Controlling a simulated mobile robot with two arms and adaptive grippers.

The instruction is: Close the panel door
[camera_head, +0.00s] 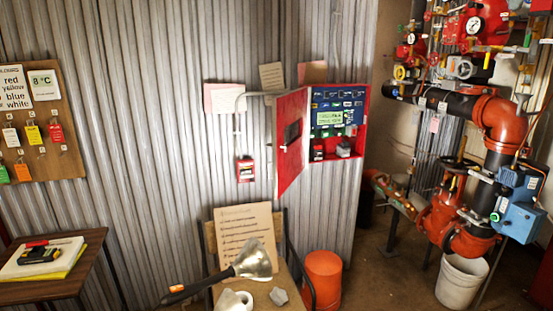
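The red control panel box (358,157) is mounted on the corrugated metal wall, right of the picture's middle. Its red panel door (293,165) stands open, swung out from the box's left side. The inside shows a blue board (325,104) with a lit green display (330,118) and several small buttons. Neither of my grippers is in view, and nothing touches the door.
A chair with a cardboard sheet (245,228) and a metal-headed tool (252,262) stands below the panel. An orange bin (323,278) is beside it. Red valves and pipes (500,119) fill the right. A side table (85,270) is at left.

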